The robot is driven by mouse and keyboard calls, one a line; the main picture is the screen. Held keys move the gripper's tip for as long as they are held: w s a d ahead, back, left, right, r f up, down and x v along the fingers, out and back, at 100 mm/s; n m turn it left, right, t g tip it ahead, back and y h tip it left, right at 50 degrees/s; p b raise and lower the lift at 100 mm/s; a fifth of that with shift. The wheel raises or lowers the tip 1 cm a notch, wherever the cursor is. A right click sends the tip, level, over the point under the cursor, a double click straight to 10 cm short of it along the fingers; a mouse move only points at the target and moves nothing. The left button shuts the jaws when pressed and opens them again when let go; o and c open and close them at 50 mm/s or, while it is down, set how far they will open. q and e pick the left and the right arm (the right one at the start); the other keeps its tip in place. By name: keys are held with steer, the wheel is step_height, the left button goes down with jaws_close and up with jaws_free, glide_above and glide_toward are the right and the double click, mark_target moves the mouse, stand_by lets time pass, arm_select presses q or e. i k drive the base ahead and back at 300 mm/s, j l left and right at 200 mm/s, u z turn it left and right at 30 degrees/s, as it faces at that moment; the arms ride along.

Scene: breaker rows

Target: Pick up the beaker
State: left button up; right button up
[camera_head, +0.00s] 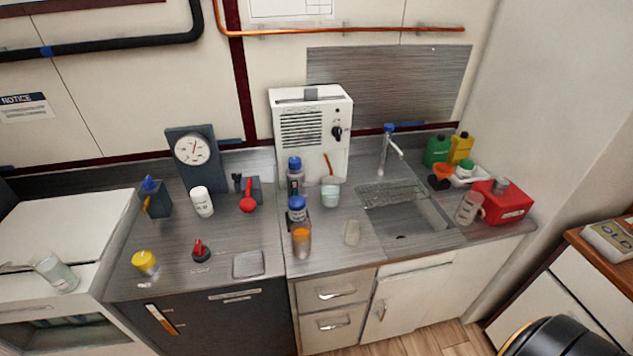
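A clear glass vessel that looks like a beaker (57,273) stands on the white unit at the far left, appearing tilted, with a pale object beside it. A pale cup-like vessel (330,194) with a brown stick stands on the counter in front of the white box. A clear, pinkish container (468,208) stands right of the sink. I cannot tell for certain which of these is the task's beaker. Neither of my grippers shows in this view.
Bottles (297,210), an orange-filled container (301,240), a dial gauge (195,155) and a red box (503,201) crowd the counter. Some counter around the grey pad (248,264) is clear.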

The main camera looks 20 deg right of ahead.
mark_target(330, 191)
steer(key=i+j+z, duration=0.15)
steer(key=j+z, duration=0.15)
steer(key=j, duration=0.4)
steer(key=j+z, duration=0.3)
steer(key=j, duration=0.4)
steer(key=i, duration=0.05)
